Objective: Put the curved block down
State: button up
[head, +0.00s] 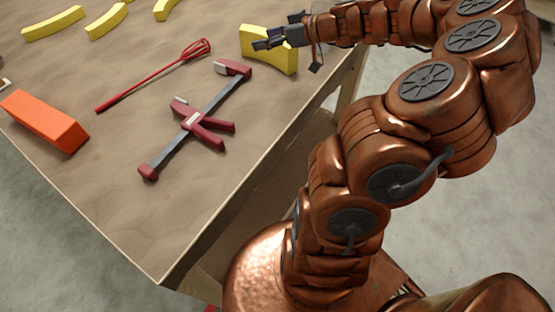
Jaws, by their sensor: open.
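A yellow curved block (283,60) rests on the table near its right edge, at the top of the head view. My gripper (262,43) is open at this block, with its dark fingers in front of the block's upper part. Part of the block is hidden behind the fingers. I cannot tell whether the fingers touch it. Three more yellow curved pieces lie at the far left: a long one (53,24), a middle one (107,22) and one cut by the frame top (164,9).
A red and grey clamp (192,121) lies mid-table, with a red whisk (150,77) beside it. An orange block (44,121) lies at the left edge. The table's (165,235) front corner is bare. My copper arm passes over the right edge.

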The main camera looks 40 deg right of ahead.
jog(key=s+a+n+g+y, duration=0.1)
jog(key=s+a+g, duration=0.35)
jog(key=a, duration=0.75)
jog(key=s+a+g, duration=0.3)
jog(key=s+a, duration=0.3)
jog(key=a, duration=0.6)
jog(key=s+a+f+m+g+h, duration=0.1)
jog(key=s+f+g+h, duration=0.1)
jog(key=s, duration=0.4)
jog(key=s+a+f+g+h, duration=0.1)
jog(key=s+a+g, duration=0.1)
jog(key=s, duration=0.3)
jog(key=s+d+f+m+g+h, duration=0.1)
jog(key=s+d+m+h, duration=0.3)
jog(key=s, duration=0.7)
jog(key=shift+s+d+f, duration=0.2)
jog(key=shift+d, duration=0.25)
jog(key=shift+g, duration=0.25)
jog(key=shift+c, duration=0.4)
